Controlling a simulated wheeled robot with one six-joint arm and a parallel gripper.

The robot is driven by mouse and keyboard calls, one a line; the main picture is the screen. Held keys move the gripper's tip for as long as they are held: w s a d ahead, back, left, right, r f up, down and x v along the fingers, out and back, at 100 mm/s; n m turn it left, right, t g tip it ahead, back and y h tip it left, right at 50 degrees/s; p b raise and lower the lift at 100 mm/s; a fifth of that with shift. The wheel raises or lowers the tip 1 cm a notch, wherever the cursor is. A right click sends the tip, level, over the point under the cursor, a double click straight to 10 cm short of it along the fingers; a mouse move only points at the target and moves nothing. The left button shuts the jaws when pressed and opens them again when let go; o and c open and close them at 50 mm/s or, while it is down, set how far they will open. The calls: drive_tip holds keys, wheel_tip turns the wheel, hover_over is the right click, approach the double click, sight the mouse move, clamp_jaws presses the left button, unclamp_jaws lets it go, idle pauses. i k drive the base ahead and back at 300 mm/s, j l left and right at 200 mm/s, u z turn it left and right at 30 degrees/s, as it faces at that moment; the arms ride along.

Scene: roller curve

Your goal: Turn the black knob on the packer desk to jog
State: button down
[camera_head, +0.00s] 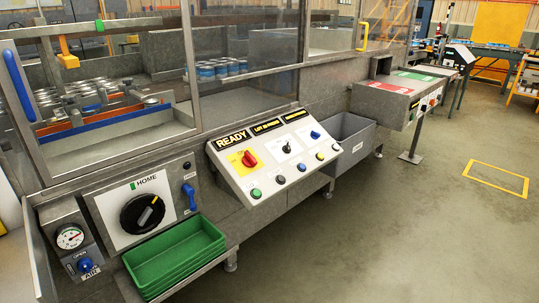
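The packer desk (228,170) is a sloped light-grey console in the middle of the picture, with a lit READY display (233,140) along its top. A small black knob (287,148) stands on the upper row of the desk face. To its left is a red knob on a yellow plate (250,159), to its right a blue knob (315,134). The black knob's label and setting are too small to read. Several push buttons line the lower edge, one green (256,193). My gripper is not in view.
A larger black dial (142,214) marked HOME, a pressure gauge (70,237) and stacked green trays (178,258) are at front left. A grey bin (350,142) stands right of the desk. Open floor (400,230) lies at the right, with a yellow floor marking (497,179).

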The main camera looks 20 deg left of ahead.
sight(286, 148)
drive_tip(key=i+j+u, duration=0.15)
drive_tip(key=i, duration=0.3)
drive_tip(key=i+j+u, duration=0.15)
drive_tip(key=i+j, duration=0.2)
drive_tip(key=i, duration=0.15)
drive_tip(key=i+j+u, duration=0.15)
drive_tip(key=i, duration=0.35)
drive_tip(key=i+j+u, duration=0.15)
drive_tip(key=i, duration=0.35)
